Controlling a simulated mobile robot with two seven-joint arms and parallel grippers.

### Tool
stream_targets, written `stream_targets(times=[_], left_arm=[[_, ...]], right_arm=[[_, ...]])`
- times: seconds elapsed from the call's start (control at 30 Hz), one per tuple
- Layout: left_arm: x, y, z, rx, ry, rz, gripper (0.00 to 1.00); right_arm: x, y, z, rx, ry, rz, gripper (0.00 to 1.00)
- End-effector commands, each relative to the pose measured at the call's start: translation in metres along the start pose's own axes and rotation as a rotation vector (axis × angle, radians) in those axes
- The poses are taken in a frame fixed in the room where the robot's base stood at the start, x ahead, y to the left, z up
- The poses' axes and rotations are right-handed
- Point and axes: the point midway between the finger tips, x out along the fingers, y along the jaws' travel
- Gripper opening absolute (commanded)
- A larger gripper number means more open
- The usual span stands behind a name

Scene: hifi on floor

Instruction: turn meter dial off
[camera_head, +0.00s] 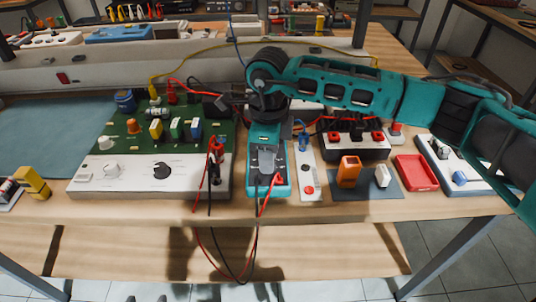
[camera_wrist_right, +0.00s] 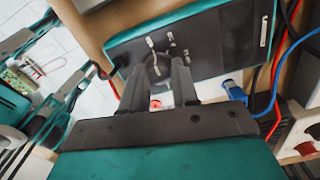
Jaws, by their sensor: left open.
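The teal and dark meter (camera_head: 284,190) lies near the front edge of the bench in the head view, with a red and a black lead at its front end. My right gripper (camera_head: 267,160) comes down over it from above and hides its middle. In the right wrist view the meter's dark face (camera_wrist_right: 220,40) fills the top. The round dark dial (camera_wrist_right: 158,68) sits between the two fingertips of my right gripper (camera_wrist_right: 158,75), one on each side. I cannot tell whether the fingers press on the dial. My left gripper is not in view.
A green circuit board unit with a white front panel (camera_head: 130,185) stands left of the meter. A white strip (camera_head: 308,183), an orange block (camera_head: 348,172) and a red tray (camera_head: 416,172) are to its right. Red and black leads (camera_head: 212,235) hang over the front edge.

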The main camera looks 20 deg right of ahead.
Motion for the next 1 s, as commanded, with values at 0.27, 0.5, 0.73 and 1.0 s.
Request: stream_targets(times=[0.27,0.5,0.73,1.0], left_arm=[[0.0,-0.002,0.0,0.0,0.0,-0.004,0.59],[0.0,-0.003,0.001,0.0,-0.001,-0.005,0.59],[-0.002,-0.002,0.002,0.0,-0.005,-0.005,0.59],[-0.002,-0.003,0.003,0.001,-0.008,-0.006,0.59]], right_arm=[[0.0,0.0,0.0,0.001,0.0,0.0,0.54],[-0.002,0.0,0.0,0.001,0.0,0.0,0.54],[-0.034,-0.001,0.001,0.0,-0.003,-0.004,0.54],[-0.094,-0.001,0.001,0.001,-0.003,-0.004,0.54]])
